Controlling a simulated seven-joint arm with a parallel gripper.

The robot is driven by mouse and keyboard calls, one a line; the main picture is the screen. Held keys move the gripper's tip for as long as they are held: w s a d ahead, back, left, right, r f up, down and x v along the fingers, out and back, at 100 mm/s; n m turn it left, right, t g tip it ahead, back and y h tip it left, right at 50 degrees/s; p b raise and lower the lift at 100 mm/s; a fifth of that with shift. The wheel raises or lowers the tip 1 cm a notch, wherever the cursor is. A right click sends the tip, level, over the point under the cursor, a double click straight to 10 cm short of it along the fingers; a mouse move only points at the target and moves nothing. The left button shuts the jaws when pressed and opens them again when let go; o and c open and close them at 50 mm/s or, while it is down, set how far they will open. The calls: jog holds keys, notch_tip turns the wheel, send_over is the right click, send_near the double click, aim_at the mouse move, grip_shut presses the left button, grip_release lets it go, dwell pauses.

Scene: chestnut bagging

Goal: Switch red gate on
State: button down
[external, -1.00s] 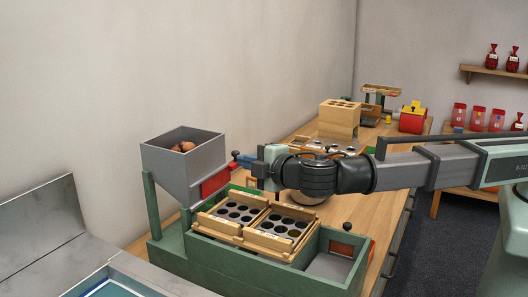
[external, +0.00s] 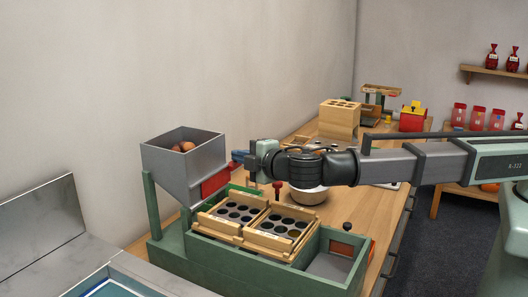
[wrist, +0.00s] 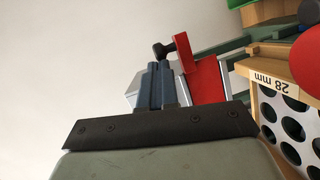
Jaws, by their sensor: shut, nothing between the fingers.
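The red gate (external: 215,183) sits on the lower front of the grey hopper (external: 172,160), which holds brown chestnuts (external: 184,146). In the wrist view the red gate (wrist: 203,80) is just right of my fingers, with a black knob (wrist: 163,50) beyond their tips. My gripper (external: 238,157) is shut and empty, its blue fingers pointing at the hopper just above and right of the gate. In the wrist view my gripper (wrist: 154,68) overlaps part of the gate's mount; I cannot tell whether the fingers touch it.
Wooden sizing trays (external: 265,217) with round holes lie in the green frame (external: 200,257) below. A red-topped lever (external: 277,188) stands behind them; a bowl (external: 308,197) is under my arm. A black-knobbed lever (external: 347,228) stands at the right.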

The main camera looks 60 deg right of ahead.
jog(key=d, duration=0.5)
jog(key=shift+d, duration=0.35)
jog(key=w+a+v, duration=0.1)
jog(key=a+v, duration=0.1)
jog(key=v, duration=1.1)
jog(key=shift+a+r, duration=0.2)
jog(key=shift+a, duration=0.1)
